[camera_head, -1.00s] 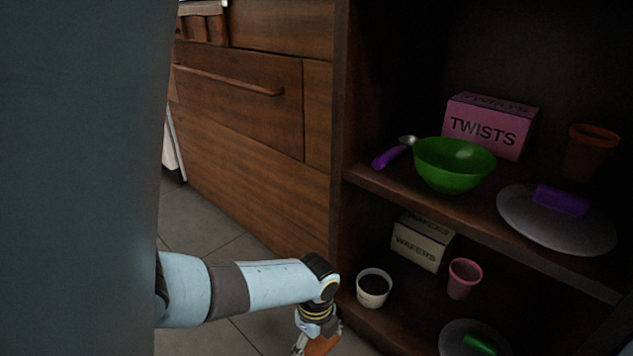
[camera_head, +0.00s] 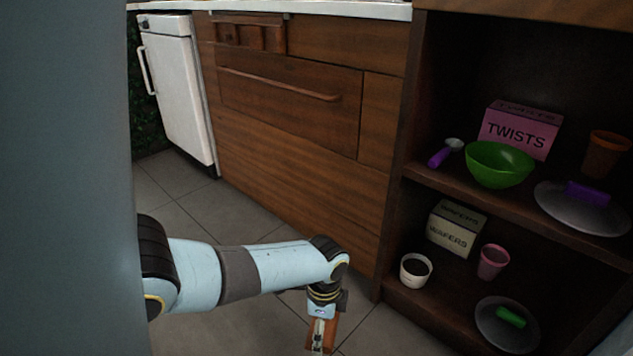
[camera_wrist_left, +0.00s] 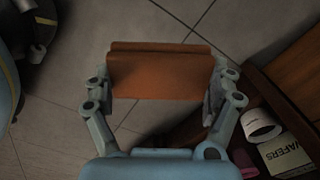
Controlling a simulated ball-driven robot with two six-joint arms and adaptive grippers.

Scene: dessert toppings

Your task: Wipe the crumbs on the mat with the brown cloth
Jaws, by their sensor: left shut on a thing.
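The brown cloth (camera_wrist_left: 160,75) shows in the wrist view as a flat, folded orange-brown piece between the two fingers of my left gripper (camera_wrist_left: 158,85). The gripper is shut on it, with one finger at each side. In the head view my left gripper (camera_head: 321,335) hangs low over the floor, pointing down, with the cloth partly cut off by the bottom edge. The mat and the crumbs are out of view. My right gripper is not in view.
An open shelf unit stands at the right with a green bowl (camera_head: 499,165), a pink TWISTS box (camera_head: 519,131), a WAFERS box (camera_head: 455,229), cups and lids. Wooden drawers (camera_head: 290,100) and a white appliance (camera_head: 178,90) stand behind. Tiled floor (camera_head: 185,195) is clear at left.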

